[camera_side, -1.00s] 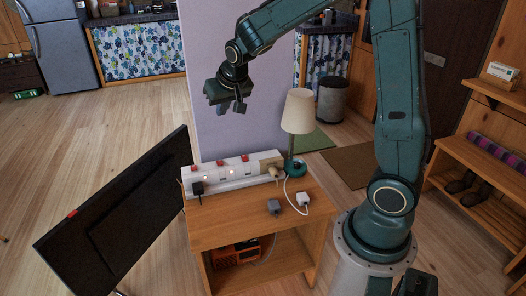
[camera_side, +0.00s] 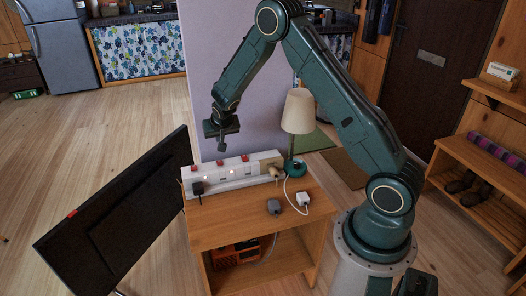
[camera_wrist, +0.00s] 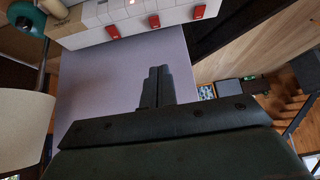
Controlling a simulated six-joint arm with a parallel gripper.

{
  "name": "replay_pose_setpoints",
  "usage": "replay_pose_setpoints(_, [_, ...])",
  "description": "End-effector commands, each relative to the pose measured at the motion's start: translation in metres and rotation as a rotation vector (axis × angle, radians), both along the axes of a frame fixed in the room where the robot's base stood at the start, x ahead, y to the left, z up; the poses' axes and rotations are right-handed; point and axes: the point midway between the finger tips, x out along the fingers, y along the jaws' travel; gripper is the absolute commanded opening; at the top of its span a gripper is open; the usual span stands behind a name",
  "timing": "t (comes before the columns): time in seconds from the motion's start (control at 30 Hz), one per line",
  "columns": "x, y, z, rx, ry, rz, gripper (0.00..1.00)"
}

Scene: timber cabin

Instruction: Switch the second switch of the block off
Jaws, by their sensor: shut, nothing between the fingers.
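The white block (camera_side: 240,181) lies along the back of the small wooden table, with a row of red switches on its far edge. The middle red switch (camera_side: 220,163) sits between a left one (camera_side: 194,168) and a right one (camera_side: 245,158). Small lights glow on the block's face. My gripper (camera_side: 222,148) is shut and empty, pointing down above the block near the middle switch, with a gap below it. In the wrist view the closed fingers (camera_wrist: 159,72) point toward the block (camera_wrist: 155,14), and red switches (camera_wrist: 112,32) show along its edge. Switch tilt is too small to tell.
A black plug (camera_side: 198,188) is in the block's left end. A grey plug (camera_side: 274,206) and a white plug (camera_side: 303,198) lie on the tabletop (camera_side: 235,222). A dark screen (camera_side: 115,215) stands left.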

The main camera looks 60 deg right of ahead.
Motion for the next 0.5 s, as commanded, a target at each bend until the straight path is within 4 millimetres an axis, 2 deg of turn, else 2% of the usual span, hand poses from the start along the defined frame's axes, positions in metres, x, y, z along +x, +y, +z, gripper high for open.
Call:
replay_pose_setpoints(0.03, [0.001,-0.004,-0.009,-0.002,0.001,-0.008,0.0])
replay_pose_setpoints(0.2, [0.004,-0.011,-0.026,-0.009,-0.005,-0.023,0.0])
replay_pose_setpoints(0.5, [0.005,-0.014,-0.032,-0.011,-0.007,-0.03,0.0])
